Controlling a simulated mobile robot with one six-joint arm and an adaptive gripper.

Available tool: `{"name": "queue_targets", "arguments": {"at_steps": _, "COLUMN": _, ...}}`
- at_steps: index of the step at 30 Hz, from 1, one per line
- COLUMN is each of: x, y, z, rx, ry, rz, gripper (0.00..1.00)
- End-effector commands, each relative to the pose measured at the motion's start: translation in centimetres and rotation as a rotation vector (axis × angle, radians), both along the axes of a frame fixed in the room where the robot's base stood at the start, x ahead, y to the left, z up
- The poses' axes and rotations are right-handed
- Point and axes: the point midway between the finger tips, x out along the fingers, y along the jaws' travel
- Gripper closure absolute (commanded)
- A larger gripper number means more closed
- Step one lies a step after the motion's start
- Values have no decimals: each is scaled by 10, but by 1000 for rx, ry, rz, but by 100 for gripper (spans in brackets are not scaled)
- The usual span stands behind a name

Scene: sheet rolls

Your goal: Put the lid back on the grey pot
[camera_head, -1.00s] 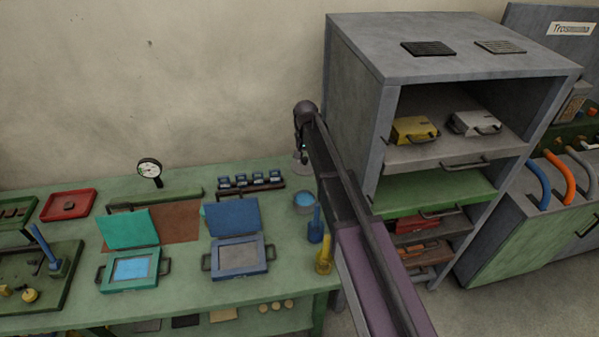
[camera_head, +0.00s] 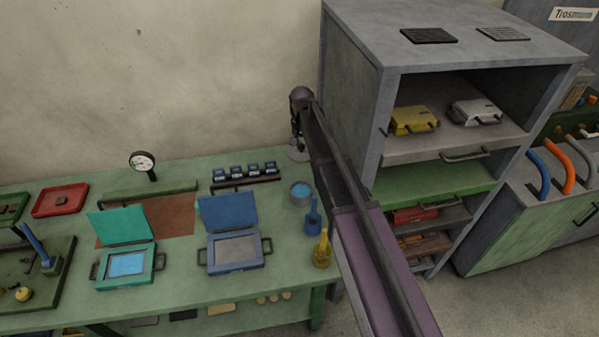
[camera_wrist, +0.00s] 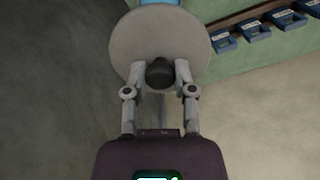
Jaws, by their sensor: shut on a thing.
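The grey pot (camera_head: 301,198) stands on the green bench near its right end, open at the top, with light blue contents showing. My gripper (camera_wrist: 160,88) is shut on the black knob (camera_wrist: 160,73) of the round grey lid (camera_wrist: 135,42). In the head view the lid (camera_head: 298,154) is close behind and above the pot, apart from it as far as I can tell, and my gripper (camera_head: 297,143) is small and dark above it. In the wrist view the lid covers most of the pot; a blue patch shows at the top edge.
A blue bottle-like tool (camera_head: 313,219) and a yellow one (camera_head: 322,250) stand just in front of the pot. A rack of small blue blocks (camera_head: 246,175) is to its left. A tall grey cabinet (camera_head: 350,95) stands right of the pot, behind my arm.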

Motion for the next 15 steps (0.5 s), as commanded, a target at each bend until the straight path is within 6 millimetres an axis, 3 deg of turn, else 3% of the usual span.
{"name": "queue_targets", "arguments": {"at_steps": 15, "x": 0, "y": 1, "z": -76, "rx": 0, "ry": 0, "rz": 0, "gripper": 100}}
